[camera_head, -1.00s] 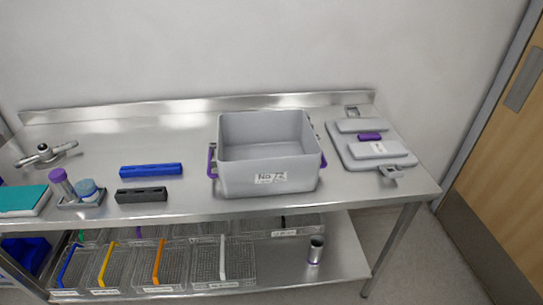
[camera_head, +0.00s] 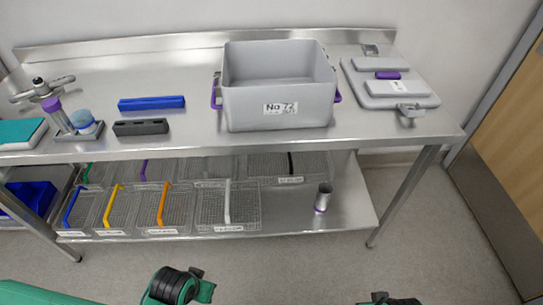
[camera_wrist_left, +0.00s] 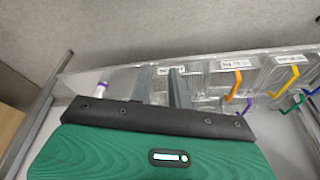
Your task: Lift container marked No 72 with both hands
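The grey open-topped container (camera_head: 277,103) with the label "No 72" stands upright on the steel table, right of the table's middle. It has a purple handle (camera_head: 215,91) on its left side and another purple handle (camera_head: 337,96) on its right side. My left gripper (camera_wrist_left: 161,75) shows in the left wrist view, with its two grey fingers apart and nothing between them. The container does not show in that view. In the head view only parts of my arms show at the bottom edge, well short of the table. My right gripper is out of view.
A grey lid (camera_head: 399,101) lies right of the container. A blue bar (camera_head: 151,103) and a dark block (camera_head: 141,127) lie to its left. The lower shelf (camera_head: 270,222) holds several wire baskets and a metal cup (camera_head: 323,198). The table in front of the container is narrow.

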